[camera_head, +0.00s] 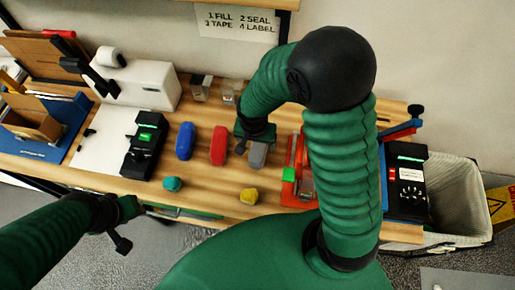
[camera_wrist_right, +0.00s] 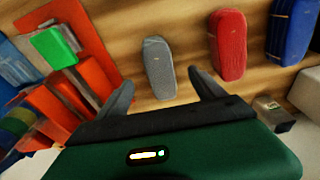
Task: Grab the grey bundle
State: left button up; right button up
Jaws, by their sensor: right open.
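The grey bundle (camera_head: 257,155) lies on the wooden table, partly under my right gripper in the head view. In the right wrist view the grey bundle (camera_wrist_right: 158,68) lies upright in the picture, beyond and between the two fingertips. My right gripper (camera_wrist_right: 160,84) is open and empty, with its fingers spread to either side of the bundle's near end. In the head view my right gripper (camera_head: 249,142) is over the table and its fingers are partly hidden. My left gripper (camera_head: 129,222) is at the table's front edge, away from the bundle; its jaws are unclear.
A red bundle (camera_head: 219,146) and a blue bundle (camera_head: 185,141) lie left of the grey one. A yellow lump (camera_head: 249,196) and a teal lump (camera_head: 172,184) are near the front edge. Orange-red objects (camera_head: 291,172) stand close on the right. A black device (camera_head: 144,145) stands left.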

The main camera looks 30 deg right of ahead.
aim_at(259, 146)
jog(key=f, duration=0.1)
jog(key=w+d+f, duration=0.1)
jog(key=f, duration=0.2)
jog(key=shift+w+d+f, duration=0.25)
jog(key=shift+w, duration=0.1)
jog(key=f, duration=0.1)
jog(key=d+f, duration=0.1)
jog(key=f, duration=0.2)
jog(key=shift+w+d+p, duration=0.2)
jog(key=shift+d+p, duration=0.1)
jog(key=shift+a+f, duration=0.15)
jog(key=shift+f, duration=0.05)
jog(key=shift+w+a, duration=0.15)
jog(key=shift+a, duration=0.45)
jog(key=c, duration=0.4)
jog(key=shift+d, duration=0.5)
jog(key=c, duration=1)
jog(key=shift+c, duration=0.9)
pick_arm(q)
jog(key=shift+w+d+r, duration=0.2)
jog(key=shift+w+d, duration=0.2)
jog(key=shift+d, duration=0.2)
pick_arm(e)
jog(key=shift+a, duration=0.15)
